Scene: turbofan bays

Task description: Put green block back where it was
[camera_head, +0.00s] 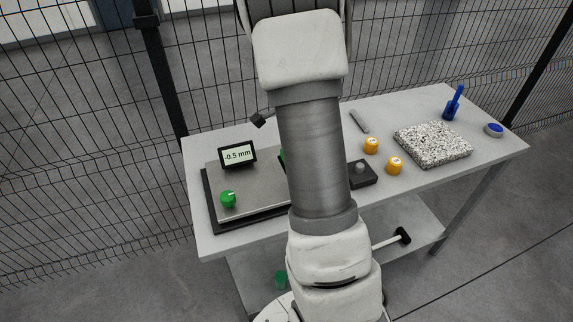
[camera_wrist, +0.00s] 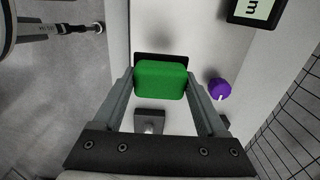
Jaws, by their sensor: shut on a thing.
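In the wrist view, the green block (camera_wrist: 160,80) sits between the two fingers of my gripper (camera_wrist: 160,84), which is shut on it. A dark flat edge shows just beyond the block; I cannot tell whether the block touches it. In the head view my arm hides the gripper and most of the block; only a green sliver (camera_head: 282,155) shows at the arm's left edge.
A metal plate (camera_head: 257,193) bears a green round piece (camera_head: 228,199); a display (camera_head: 238,155) reads -0.5 mm. Right lie two yellow pieces (camera_head: 371,145), a speckled slab (camera_head: 433,144) and a blue tool (camera_head: 453,104). A purple knob (camera_wrist: 220,88) is near my right finger. Wire fence stands behind.

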